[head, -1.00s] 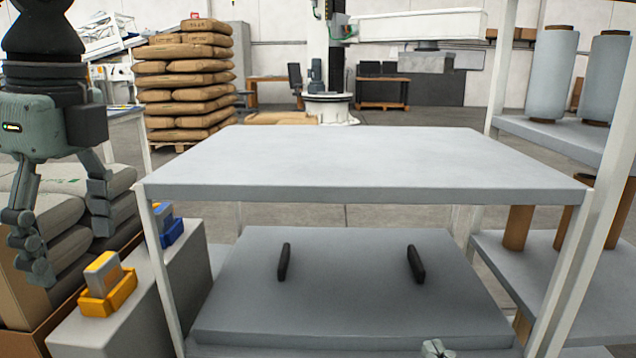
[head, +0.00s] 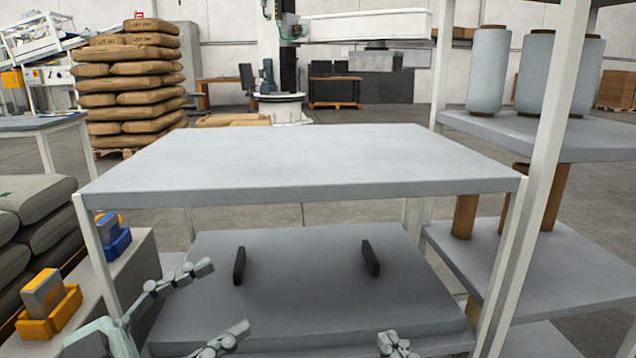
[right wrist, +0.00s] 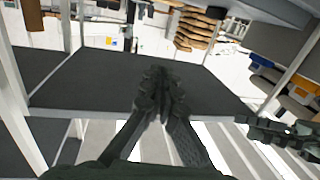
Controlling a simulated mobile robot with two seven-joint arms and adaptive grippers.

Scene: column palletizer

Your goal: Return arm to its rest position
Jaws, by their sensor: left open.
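My left gripper (head: 226,297) is at the lower left in the head view, its two pale fingers spread wide with nothing between them. It is in front of the lower shelf's left side. My right gripper (head: 396,345) shows only as a fingertip at the bottom edge of the head view. In the right wrist view, my right gripper (right wrist: 162,95) has its fingertips together, with no object seen between them. My left gripper also appears at the right edge of that view (right wrist: 292,134).
A bare grey table (head: 300,160) stands ahead, above a lower shelf (head: 310,270) with two dark handles. A yellow bin (head: 50,318) and blue bin (head: 115,245) are at left, beside stacked grey sacks (head: 35,220). A rack (head: 560,145) with rolls stands at right.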

